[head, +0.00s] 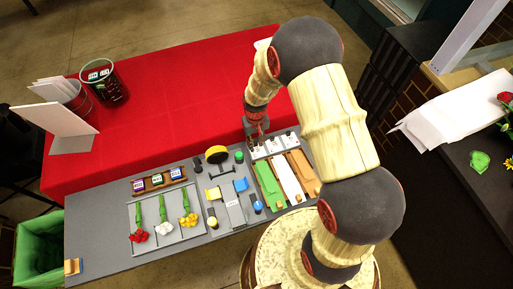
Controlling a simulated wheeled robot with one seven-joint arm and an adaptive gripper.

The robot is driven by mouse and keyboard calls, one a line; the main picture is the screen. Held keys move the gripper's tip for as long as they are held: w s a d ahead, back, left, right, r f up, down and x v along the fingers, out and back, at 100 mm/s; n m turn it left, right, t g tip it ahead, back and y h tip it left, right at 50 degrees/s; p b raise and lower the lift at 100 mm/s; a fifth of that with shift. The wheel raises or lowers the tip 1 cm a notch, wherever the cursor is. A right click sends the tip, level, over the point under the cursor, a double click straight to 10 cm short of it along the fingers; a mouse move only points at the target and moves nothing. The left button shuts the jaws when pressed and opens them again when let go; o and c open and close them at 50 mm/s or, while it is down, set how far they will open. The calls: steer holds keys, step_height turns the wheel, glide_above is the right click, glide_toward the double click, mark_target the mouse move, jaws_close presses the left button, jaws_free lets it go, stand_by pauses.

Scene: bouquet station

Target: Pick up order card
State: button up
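My gripper (257,137) points down at the back edge of the grey work board, beside a row of small white cards (274,146) with dark marks. The gripper is small and dark here, and I cannot tell whether its fingers are open or touch a card. A grey piece with a small marked white label (233,204) lies near the middle of the board. Which of these is the order card cannot be told from this view. My arm hides the area right of the cards.
Green, white and orange strips (289,180) lie in front of the cards. A tray (188,236) holds red, white and yellow flowers. A white panel (52,119) and dark cup (104,85) stand at left. The red tablecloth (180,80) is mostly clear. A green-lined bin (38,240) stands left.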

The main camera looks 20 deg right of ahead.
steer(key=shift+c, duration=0.4)
jaws_close()
steer(key=shift+r, duration=0.2)
